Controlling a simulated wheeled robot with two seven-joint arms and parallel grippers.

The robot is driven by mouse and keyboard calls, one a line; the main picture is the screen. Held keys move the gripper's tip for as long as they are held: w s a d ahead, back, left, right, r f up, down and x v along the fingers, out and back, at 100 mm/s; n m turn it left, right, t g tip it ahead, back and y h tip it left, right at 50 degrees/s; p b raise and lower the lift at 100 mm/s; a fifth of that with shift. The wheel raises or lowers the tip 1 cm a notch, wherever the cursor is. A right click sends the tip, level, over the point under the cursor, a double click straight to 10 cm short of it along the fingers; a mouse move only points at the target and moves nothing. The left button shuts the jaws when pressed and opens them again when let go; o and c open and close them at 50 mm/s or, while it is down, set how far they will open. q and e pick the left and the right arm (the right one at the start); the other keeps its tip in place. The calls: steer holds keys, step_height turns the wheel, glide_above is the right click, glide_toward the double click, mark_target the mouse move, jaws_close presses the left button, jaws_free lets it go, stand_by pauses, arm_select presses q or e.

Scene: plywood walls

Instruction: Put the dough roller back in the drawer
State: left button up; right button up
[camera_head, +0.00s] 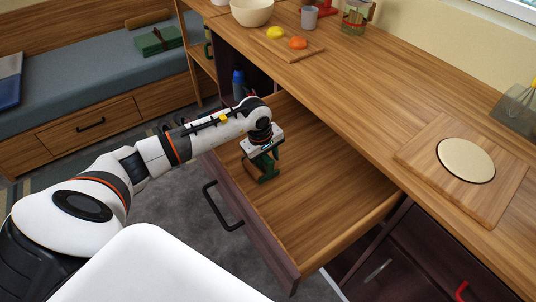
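The open drawer (330,195) is pulled out below the counter, and its visible wooden floor looks bare. My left gripper (264,177) points down over the left part of the drawer, with dark green fingers. The fingers are small and partly overlap, so I cannot tell whether they are open or shut. I cannot make out a dough roller in the drawer, on the counter or in the gripper. My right gripper is not in view.
On the counter (400,95) lie a board with round dough (466,160), a board with yellow and orange items (298,43), a bowl (252,11) and a grey cup (309,18). The drawer's black handle (222,208) faces left. A cushioned bench (90,75) stands at left.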

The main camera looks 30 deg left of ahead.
arm_select(q)
steer(key=shift+w+r, duration=0.1)
steer(key=shift+r, duration=0.25)
steer(key=shift+r+p, duration=0.2)
steer(key=shift+p, duration=0.15)
steer(key=shift+w+r+p, duration=0.1)
steer(key=shift+r+p, duration=0.35)
steer(key=shift+p, duration=0.1)
steer(key=r, duration=0.4)
steer(key=s+r, duration=0.1)
steer(key=r, duration=0.2)
steer(key=s+r+b, duration=0.1)
steer(key=r, duration=0.3)
steer(key=shift+s+a+r, duration=0.1)
steer(key=shift+a+r, duration=0.2)
steer(key=shift+a, duration=0.1)
